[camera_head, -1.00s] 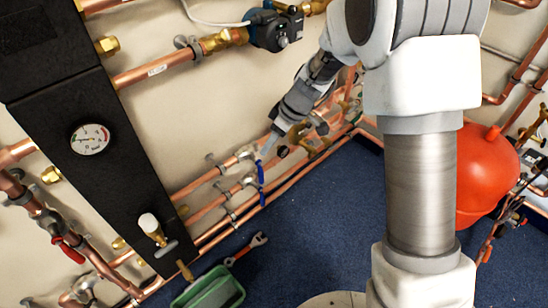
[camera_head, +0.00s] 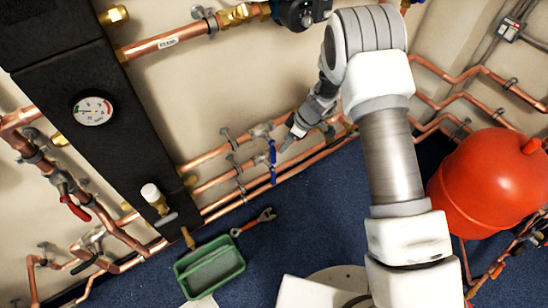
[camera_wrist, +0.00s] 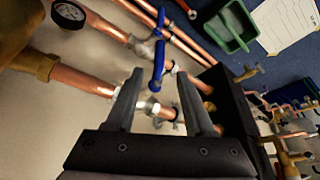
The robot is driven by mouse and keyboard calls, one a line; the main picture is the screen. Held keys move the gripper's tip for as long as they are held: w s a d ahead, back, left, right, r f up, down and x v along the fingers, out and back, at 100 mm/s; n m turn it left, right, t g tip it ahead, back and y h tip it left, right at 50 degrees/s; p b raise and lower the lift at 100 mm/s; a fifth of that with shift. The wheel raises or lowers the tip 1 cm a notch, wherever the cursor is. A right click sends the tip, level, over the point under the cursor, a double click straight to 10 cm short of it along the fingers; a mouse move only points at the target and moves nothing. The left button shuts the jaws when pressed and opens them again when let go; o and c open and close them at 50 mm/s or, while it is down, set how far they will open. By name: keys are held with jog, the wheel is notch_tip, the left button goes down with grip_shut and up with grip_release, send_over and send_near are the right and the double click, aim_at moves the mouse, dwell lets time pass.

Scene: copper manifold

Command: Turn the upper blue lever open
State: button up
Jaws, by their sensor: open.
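The upper blue lever (camera_head: 272,151) hangs from a valve on the upper of the low copper pipes. In the wrist view, a blue lever (camera_wrist: 157,66) that appears to be this one runs between my fingertips, its end at the near valve. The lower blue lever (camera_head: 273,176) hangs below it; it shows further up in the wrist view (camera_wrist: 161,20). My gripper (camera_head: 286,146) is just right of the upper lever in the head view. In the wrist view my gripper (camera_wrist: 160,72) is open, with a finger on each side of the lever. I cannot tell whether they touch.
Parallel copper pipes (camera_head: 215,182) run along the wall close to my gripper. A black panel with a gauge (camera_head: 92,111) stands left. A green tray (camera_head: 209,267) and a wrench (camera_head: 254,222) lie on the blue floor. A red tank (camera_head: 490,185) is at the right.

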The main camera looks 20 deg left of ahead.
aim_at(273, 157)
jog(key=b+x, duration=0.2)
jog(key=x, duration=1)
grip_shut()
dwell(1.1)
